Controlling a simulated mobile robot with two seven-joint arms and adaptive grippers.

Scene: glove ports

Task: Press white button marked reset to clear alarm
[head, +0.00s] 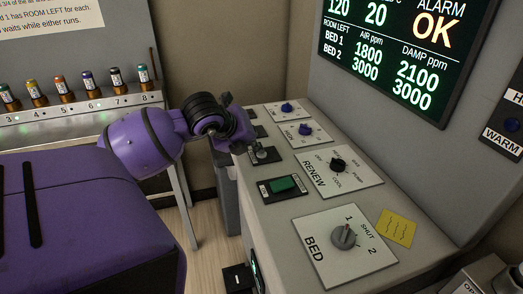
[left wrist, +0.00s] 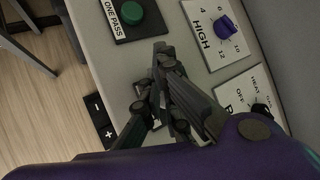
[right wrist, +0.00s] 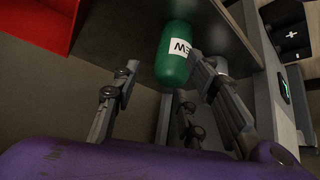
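A small dark plate with a pale grey-white button (head: 262,153) sits on the console top, left of the RENEW dial. Its marking is too small to read. My left gripper (head: 246,138) is just behind and left of this button in the head view; I cannot tell whether it touches. In the left wrist view its fingers (left wrist: 163,55) are together and empty over the console, and the pale button cannot be made out. The wall screen (head: 410,50) reads ALARM OK. My right gripper (right wrist: 165,75) shows only in the right wrist view, with fingers apart.
A green button (head: 283,185), RENEW dial (head: 338,164) and BED dial (head: 344,236) are nearby on the console, with blue knobs behind. A green cylinder (right wrist: 175,55) is beyond my right fingers, near a red surface (right wrist: 45,20). A rack of vials (head: 75,95) stands left.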

